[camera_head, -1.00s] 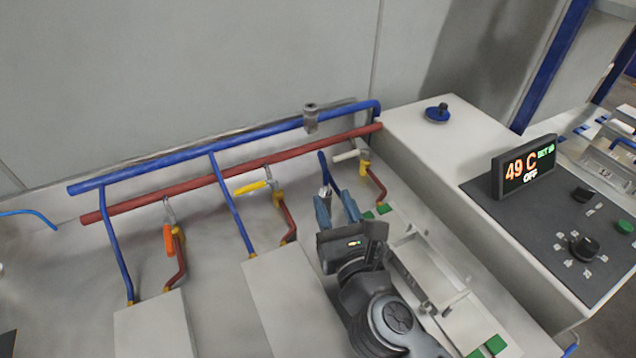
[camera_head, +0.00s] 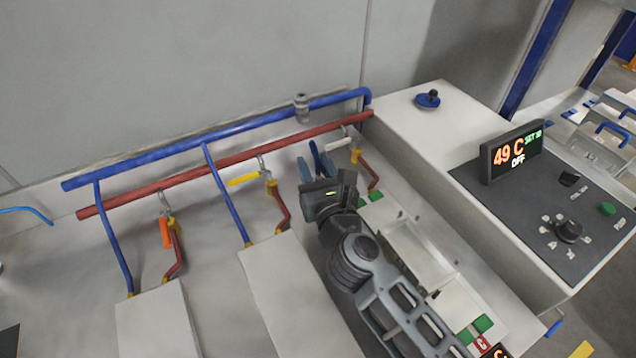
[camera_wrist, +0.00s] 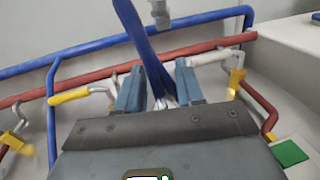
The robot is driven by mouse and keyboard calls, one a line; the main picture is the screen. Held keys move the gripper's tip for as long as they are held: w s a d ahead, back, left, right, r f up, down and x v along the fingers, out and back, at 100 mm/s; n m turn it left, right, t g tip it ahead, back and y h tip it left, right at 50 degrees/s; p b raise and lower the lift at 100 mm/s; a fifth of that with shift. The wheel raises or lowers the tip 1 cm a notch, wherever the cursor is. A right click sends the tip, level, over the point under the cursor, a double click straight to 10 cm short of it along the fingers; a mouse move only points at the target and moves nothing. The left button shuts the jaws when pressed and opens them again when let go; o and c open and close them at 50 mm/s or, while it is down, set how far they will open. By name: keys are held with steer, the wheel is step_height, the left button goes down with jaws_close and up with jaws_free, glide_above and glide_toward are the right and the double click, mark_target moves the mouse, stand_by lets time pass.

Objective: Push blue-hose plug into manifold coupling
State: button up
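The blue hose (camera_head: 315,153) stands up beyond my gripper and also shows in the wrist view (camera_wrist: 137,35). Its metallic plug (camera_wrist: 164,101) shows low between my fingers in the wrist view; my gripper mostly hides it in the head view. My gripper (camera_head: 316,160) has its two blue-grey fingers apart, one on each side of the hose and plug as seen in the wrist view (camera_wrist: 157,66). Whether a finger touches the plug is not clear. The grey manifold coupling (camera_head: 302,108) sits on the blue pipe beyond; it shows at the wrist view's top (camera_wrist: 160,14).
A red pipe (camera_head: 225,163) runs below the blue pipe (camera_head: 215,140). Valves with orange (camera_head: 166,233), yellow (camera_head: 243,180) and white (camera_head: 338,144) handles are nearby. A control box (camera_head: 510,230) with a display reading 49 C stands right. Pale blocks (camera_head: 290,290) lie left of my arm.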

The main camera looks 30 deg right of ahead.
jaws_close()
steer(key=shift+r, duration=0.15)
steer(key=shift+r, duration=0.2)
steer(key=s+d+r+p, duration=0.2)
steer(key=s+d+r, duration=0.4)
steer(key=d+r, duration=0.4)
steer(key=w+a+r+m+g+h, duration=0.1)
steer(key=w+a+m+h, duration=0.25)
steer(key=w, duration=0.75)
steer(key=w+a+r+m+g+h, duration=0.2)
steer(key=w+r+h, duration=0.3)
steer(key=w+r, duration=0.3)
step_height(320, 180, up, 2)
steer(key=shift+w+r+g, duration=0.2)
steer(key=shift+w+g, duration=0.05)
steer(key=shift+g, duration=0.25)
